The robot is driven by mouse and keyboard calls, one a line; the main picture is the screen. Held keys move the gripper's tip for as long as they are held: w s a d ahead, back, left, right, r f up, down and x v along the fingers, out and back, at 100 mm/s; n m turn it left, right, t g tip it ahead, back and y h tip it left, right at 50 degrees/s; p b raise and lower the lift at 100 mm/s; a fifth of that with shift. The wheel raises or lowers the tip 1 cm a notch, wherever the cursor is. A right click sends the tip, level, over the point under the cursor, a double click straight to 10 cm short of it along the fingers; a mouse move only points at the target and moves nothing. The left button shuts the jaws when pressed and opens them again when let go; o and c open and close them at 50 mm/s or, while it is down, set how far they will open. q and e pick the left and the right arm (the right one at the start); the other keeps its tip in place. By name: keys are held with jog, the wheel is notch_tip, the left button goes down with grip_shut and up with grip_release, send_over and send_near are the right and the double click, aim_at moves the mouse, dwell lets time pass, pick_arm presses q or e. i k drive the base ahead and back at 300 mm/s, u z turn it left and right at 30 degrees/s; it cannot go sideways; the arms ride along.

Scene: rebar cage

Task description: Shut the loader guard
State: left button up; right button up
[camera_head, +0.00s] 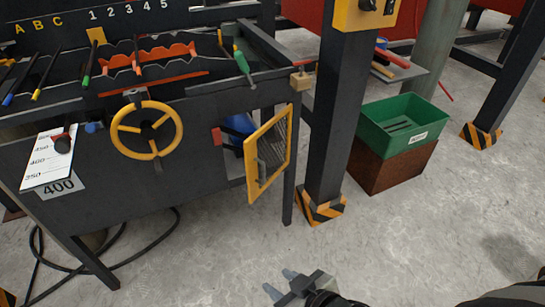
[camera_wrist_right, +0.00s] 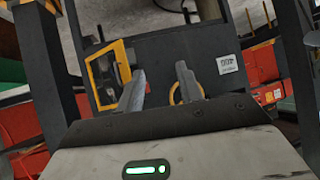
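The loader guard (camera_head: 251,169) is a yellow-framed mesh door with a small dark handle on the front of the dark bench. It stands open, swung out at an angle from its opening, where something blue (camera_head: 238,127) shows inside. The guard also shows in the right wrist view (camera_wrist_right: 91,77), where the picture is upside down. My right gripper (camera_head: 279,281) is low at the bottom of the head view, below and in front of the guard, apart from it. In the wrist view its two fingers (camera_wrist_right: 160,88) are spread with nothing between them. My left gripper is not in view.
A yellow handwheel (camera_head: 176,126) sticks out left of the guard. A dark post (camera_head: 335,110) with a striped foot stands just right of it. A green bin (camera_head: 374,136) sits on a brown box beyond. Cables lie under the bench. The floor before the guard is clear.

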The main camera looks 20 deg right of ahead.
aim_at(251, 160)
jog(key=z, duration=0.45)
jog(key=k, duration=0.55)
jog(key=z, duration=0.45)
jog(key=i, duration=0.75)
jog(key=u, duration=1.1)
jog(key=i, duration=0.3)
jog(key=u, duration=0.25)
